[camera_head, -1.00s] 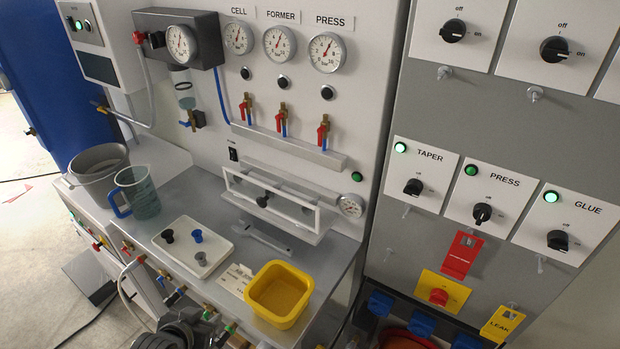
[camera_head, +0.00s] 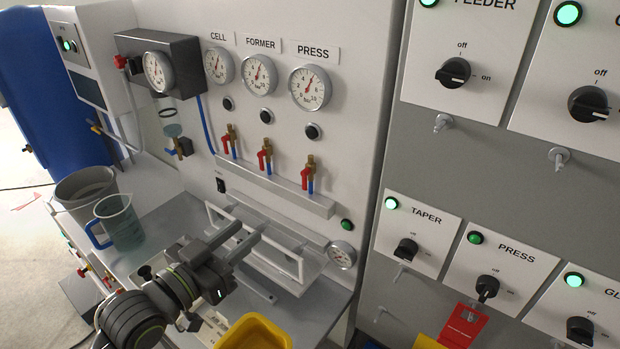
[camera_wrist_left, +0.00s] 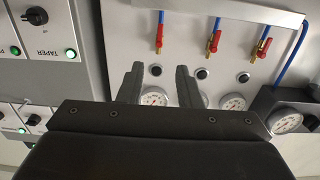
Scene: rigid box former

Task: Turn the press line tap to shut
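The press line tap (camera_head: 308,175) is the rightmost of three taps on the panel, under the PRESS gauge (camera_head: 310,87). Its red lever hangs downward beside the brass body, roughly in line with the blue pipe below. In the left wrist view, which looks upside down, the press tap (camera_wrist_left: 160,32) is the leftmost one, beyond the fingertips. My left gripper (camera_head: 244,233) is low in front of the panel, below and left of the press tap and apart from it. Its two fingers (camera_wrist_left: 160,80) are spread with nothing between them. My right gripper is not seen.
The former tap (camera_head: 265,155) and cell tap (camera_head: 230,141) stand close to the left. A ledge (camera_head: 280,190) runs under the taps. A clear-fronted guard frame (camera_head: 270,250) and small gauge (camera_head: 341,255) sit below. A yellow bin (camera_head: 255,333) and jug (camera_head: 120,222) are on the bench.

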